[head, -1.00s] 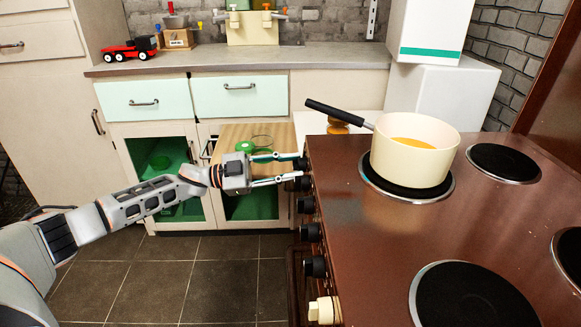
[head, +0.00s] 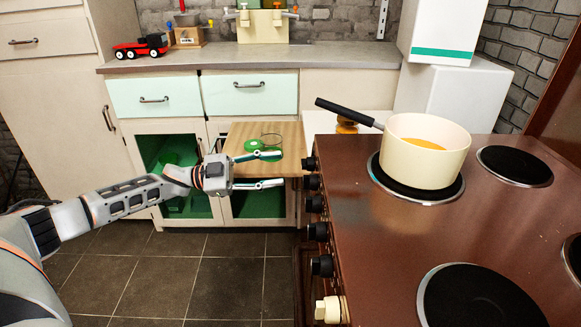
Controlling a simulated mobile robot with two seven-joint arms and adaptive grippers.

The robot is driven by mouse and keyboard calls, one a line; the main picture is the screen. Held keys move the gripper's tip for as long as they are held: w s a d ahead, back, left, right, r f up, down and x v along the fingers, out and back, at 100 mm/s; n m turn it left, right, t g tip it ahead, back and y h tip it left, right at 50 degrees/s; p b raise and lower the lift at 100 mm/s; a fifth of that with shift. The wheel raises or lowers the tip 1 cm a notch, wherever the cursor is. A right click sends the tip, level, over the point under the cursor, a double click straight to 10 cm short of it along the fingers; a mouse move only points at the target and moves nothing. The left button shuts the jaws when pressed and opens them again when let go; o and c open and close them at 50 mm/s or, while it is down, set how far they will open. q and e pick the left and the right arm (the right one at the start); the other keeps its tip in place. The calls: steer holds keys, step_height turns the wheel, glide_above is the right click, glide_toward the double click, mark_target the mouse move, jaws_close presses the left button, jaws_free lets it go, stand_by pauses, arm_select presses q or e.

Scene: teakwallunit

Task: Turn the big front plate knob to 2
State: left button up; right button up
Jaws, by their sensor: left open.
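The brown stove has a column of several black knobs along its left side; they show at the far end (head: 310,163), in the middle (head: 318,231) and nearer (head: 322,265). I cannot read their numbers or tell which one belongs to the big front plate. A large black plate (head: 478,297) lies at the near edge of the stove top. My left gripper (head: 281,168) is open and empty, its fingers pointing right towards the far knobs. A gap separates its fingertips from the knobs. My right gripper is not in view.
A cream pot (head: 425,160) with yellow contents stands on the far left plate, its black handle (head: 345,112) sticking out left. A wooden board (head: 255,135) with a green item lies behind my left gripper. A cream knob (head: 328,310) sits nearest. The tiled floor is clear.

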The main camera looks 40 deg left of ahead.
arm_select(q)
steer(key=v, duration=0.5)
steer(key=shift+r, duration=0.15)
stand_by(0.3)
